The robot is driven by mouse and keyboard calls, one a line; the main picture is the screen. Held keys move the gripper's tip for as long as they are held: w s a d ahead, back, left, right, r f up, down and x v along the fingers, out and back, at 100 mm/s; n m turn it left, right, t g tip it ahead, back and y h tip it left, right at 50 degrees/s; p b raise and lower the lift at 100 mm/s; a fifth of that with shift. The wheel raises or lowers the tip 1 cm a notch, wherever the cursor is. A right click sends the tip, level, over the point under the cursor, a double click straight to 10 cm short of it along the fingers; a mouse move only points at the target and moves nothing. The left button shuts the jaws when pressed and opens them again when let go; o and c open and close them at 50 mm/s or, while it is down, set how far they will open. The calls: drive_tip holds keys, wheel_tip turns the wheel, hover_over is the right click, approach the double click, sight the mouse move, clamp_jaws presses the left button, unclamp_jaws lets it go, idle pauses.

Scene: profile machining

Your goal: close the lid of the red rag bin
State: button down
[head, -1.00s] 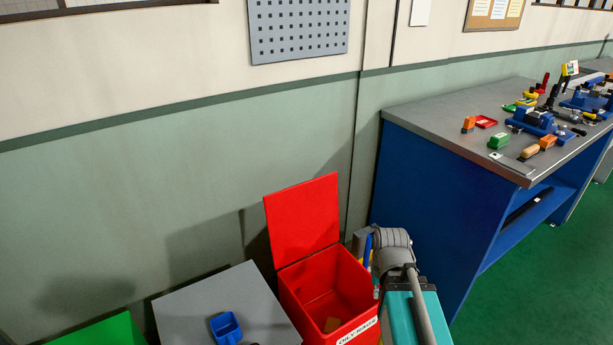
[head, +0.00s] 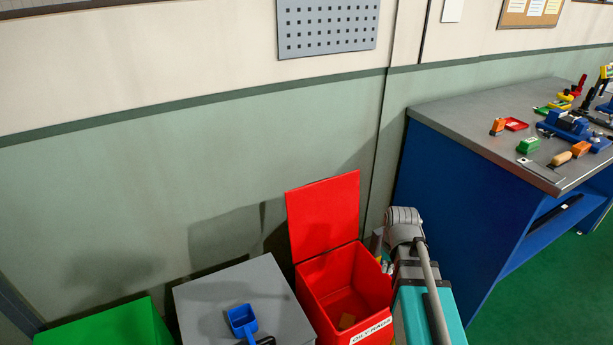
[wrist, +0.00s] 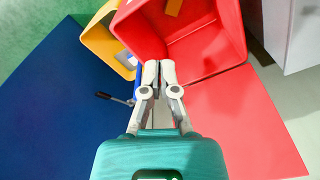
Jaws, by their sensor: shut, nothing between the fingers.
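The red rag bin (head: 371,327) stands against the wall in the head view, with an OILY RAGS label on its front. Its red lid (head: 322,215) is open and stands up at the back. A brown piece lies inside the bin. In the wrist view the bin's open mouth (wrist: 190,40) is at the top and the lid (wrist: 245,120) is a flat red panel at lower right. My gripper (wrist: 160,67) is shut and empty, its fingertips beside the bin's rim near the lid's hinge side; I cannot tell if they touch.
A grey cabinet (head: 225,295) with a blue dustpan-like item (head: 242,320) stands left of the bin, then a green box (head: 105,328). A blue workbench (head: 460,190) with tools is at right. A yellow container (wrist: 105,42) is close beside the bin.

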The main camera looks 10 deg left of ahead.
drive_tip(key=w+a+r+n+t+p, duration=0.1)
drive_tip(key=w+a+r+n+p, duration=0.1)
drive_tip(key=w+a, duration=0.6)
drive_tip(key=w+a+r+n+t+y+p, duration=0.1)
drive_tip(key=w+a+r+p, duration=0.4)
drive_tip(key=w, duration=0.9)
drive_tip(key=w+a+r+n+t+y+p, duration=0.1)
drive_tip(key=w+a+r+p, duration=0.3)
drive_tip(key=w+a, duration=0.7)
wheel_tip(320, 180, up, 3)
drive_tip(key=shift+w+a+f+n, duration=0.2)
drive_tip(key=shift+w+a+n, duration=0.05)
drive_tip(key=shift+a+n, duration=0.7)
drive_tip(key=shift+f, duration=0.1)
drive_tip(key=b+x, duration=0.9)
drive_tip(key=x, duration=0.1)
drive_tip(key=shift+s+d, duration=0.5)
drive_tip(key=shift+s, duration=0.3)
drive_tip(key=shift+s+d, duration=0.55)
drive_tip(key=shift+s, duration=0.3)
